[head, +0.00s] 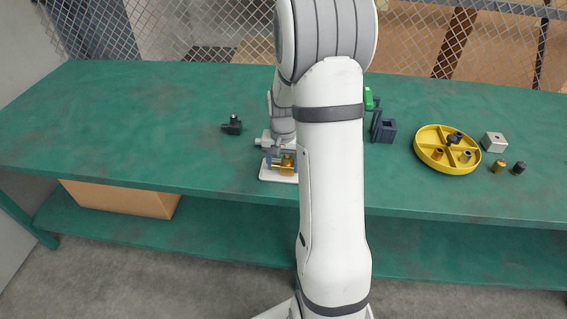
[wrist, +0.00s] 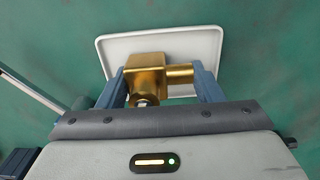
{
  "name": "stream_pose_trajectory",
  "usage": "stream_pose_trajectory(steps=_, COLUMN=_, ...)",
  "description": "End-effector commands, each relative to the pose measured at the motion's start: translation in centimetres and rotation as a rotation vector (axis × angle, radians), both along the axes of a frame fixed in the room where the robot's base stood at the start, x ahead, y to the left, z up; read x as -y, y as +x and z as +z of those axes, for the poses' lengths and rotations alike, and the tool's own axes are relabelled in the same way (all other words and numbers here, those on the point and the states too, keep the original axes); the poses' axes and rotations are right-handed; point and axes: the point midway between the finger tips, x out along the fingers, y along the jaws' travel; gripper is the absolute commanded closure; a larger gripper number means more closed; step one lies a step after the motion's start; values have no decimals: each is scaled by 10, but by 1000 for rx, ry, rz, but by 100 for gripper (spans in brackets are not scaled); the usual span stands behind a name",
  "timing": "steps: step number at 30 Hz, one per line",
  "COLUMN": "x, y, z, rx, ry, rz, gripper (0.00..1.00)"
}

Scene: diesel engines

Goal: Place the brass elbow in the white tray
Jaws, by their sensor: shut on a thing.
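The brass elbow (wrist: 146,76) is a gold-coloured block with a round stub to the right and a threaded end toward me. My gripper (wrist: 160,90) is shut on it, one blue finger on each side. The white tray (wrist: 205,44) lies on the bench beyond and beneath the elbow in the wrist view; whether the elbow touches it I cannot tell. In the head view my gripper (head: 280,160) and the elbow (head: 285,170) are over the tray (head: 268,176), near the bench's front edge. My arm hides the tray's right side there.
A black fitting (head: 232,126) lies left of the tray on the green bench (head: 130,120). To the right are a dark blue holder (head: 384,131), a round yellow tray (head: 431,163) with several fittings, a silver block (head: 494,142), a brass piece (head: 498,166) and a black piece (head: 519,168).

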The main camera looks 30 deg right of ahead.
Motion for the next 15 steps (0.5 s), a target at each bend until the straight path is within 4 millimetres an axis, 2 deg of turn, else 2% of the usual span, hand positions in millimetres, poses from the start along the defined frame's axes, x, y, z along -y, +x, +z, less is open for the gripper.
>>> stream_pose_trajectory(steps=9, x=-1, y=1, z=-3, rx=2, ry=0, rz=2, gripper=73)
stream_pose_trajectory(steps=10, x=-1, y=1, z=-3, rx=1, ry=-1, rz=2, gripper=39)
stream_pose_trajectory(steps=15, x=-1, y=1, z=-2, rx=1, ry=-1, rz=3, gripper=25)
